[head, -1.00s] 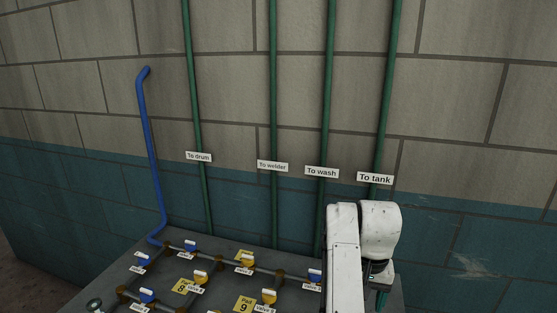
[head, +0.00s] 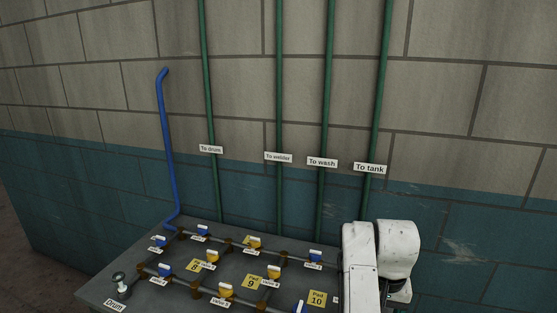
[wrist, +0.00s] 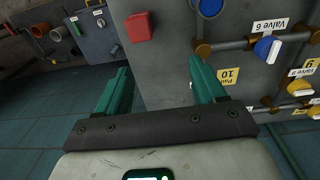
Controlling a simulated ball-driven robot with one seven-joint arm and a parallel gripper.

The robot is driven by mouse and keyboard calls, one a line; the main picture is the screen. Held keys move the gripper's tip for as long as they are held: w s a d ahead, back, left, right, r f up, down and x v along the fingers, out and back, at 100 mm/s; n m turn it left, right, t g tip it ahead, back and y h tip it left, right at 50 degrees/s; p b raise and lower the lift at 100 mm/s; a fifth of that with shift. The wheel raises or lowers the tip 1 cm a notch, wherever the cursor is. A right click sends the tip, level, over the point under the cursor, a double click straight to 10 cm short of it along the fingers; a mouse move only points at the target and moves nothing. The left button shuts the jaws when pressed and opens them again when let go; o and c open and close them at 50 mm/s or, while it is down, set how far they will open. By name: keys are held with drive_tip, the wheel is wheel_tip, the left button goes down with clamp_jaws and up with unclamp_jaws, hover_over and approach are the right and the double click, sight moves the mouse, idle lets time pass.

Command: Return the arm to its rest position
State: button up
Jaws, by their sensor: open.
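My white arm (head: 378,262) stands at the lower right of the head view, in front of the right side of the valve bench; its gripper is hidden there. In the wrist view my gripper (wrist: 158,85) shows two green fingers set wide apart with nothing between them. A red block (wrist: 139,27) lies beyond the fingertips on the grey bench surface. The valve 6 blue handle (wrist: 267,47) and the yellow pad 10 label (wrist: 228,76) are to the right of the fingers. No contact with them shows.
Green pipes (head: 281,90) and a blue pipe (head: 166,140) run up the block wall.

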drive_tip(key=s+d+f+n+h, duration=0.1)
drive_tip(key=s+d+f, duration=0.45)
drive_tip(key=s, duration=0.35)
drive_tip(key=s+d+f+h, duration=0.1)
drive_tip(key=s+d+f, duration=0.4)
drive_tip(key=s+f, duration=0.25)
drive_tip(key=s+a+f+n+y, duration=0.1)
drive_tip(key=s+a, duration=0.1)
drive_tip(key=s, duration=0.8)
drive_tip(key=s+a+f+y+b, duration=0.1)
drive_tip(key=s+a, duration=0.2)
drive_tip(key=s, duration=0.7)
drive_tip(key=shift+s+n+t, duration=0.15)
drive_tip(key=shift+n+t, duration=0.25)
drive_tip(key=shift+f, duration=0.1)
idle(2.8)
